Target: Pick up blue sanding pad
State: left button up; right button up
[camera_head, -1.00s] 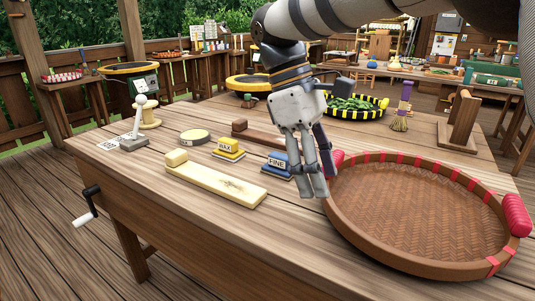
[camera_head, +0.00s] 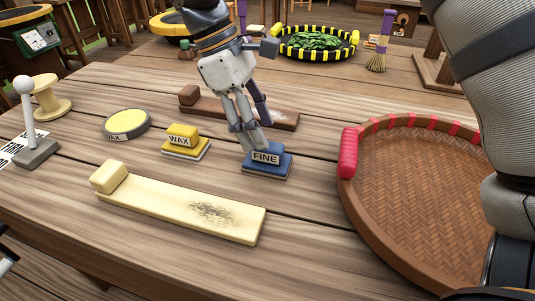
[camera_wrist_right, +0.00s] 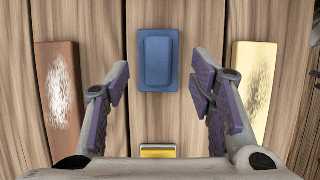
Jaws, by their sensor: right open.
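The blue sanding pad (camera_head: 266,164), labelled FINE, lies flat on the wooden table. My right gripper (camera_head: 250,137) is over its far left side in the head view and partly covers it. In the right wrist view the blue pad (camera_wrist_right: 158,60) is seen from above, ahead of the fingertips and between their lines. The right gripper (camera_wrist_right: 157,85) is open and empty there, with a finger on each side and clear of the pad.
A yellow WAX pad (camera_head: 184,141) is left of the blue pad. A pale board (camera_head: 165,202) lies in front and a brown board (camera_head: 272,118) behind. A large woven tray (camera_head: 362,215) with red wraps stands to the right. A round tin (camera_head: 127,124) is farther left.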

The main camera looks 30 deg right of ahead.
jog(key=x, duration=0.5)
jog(key=shift+f, duration=0.1)
jog(key=shift+w, duration=0.1)
grip_shut()
pick_arm(q)
jog(key=shift+w+r, duration=0.3)
jog(key=shift+w, duration=0.1)
pick_arm(e)
notch_tip(320, 180, up, 3)
jog(key=shift+w+r+p, duration=0.1)
jog(key=shift+r+p, duration=0.05)
jog(key=shift+p, duration=0.15)
pick_arm(q)
jog(key=shift+w+r+t, duration=0.4)
jog(key=shift+w+r, duration=0.05)
jog(key=shift+w, duration=0.05)
pick_arm(e)
jog(key=s+a+r, duration=0.5)
jog(key=a+r, duration=0.4)
jog(key=a, duration=0.4)
jog(key=shift+r, duration=0.4)
jog(key=shift+s, duration=0.15)
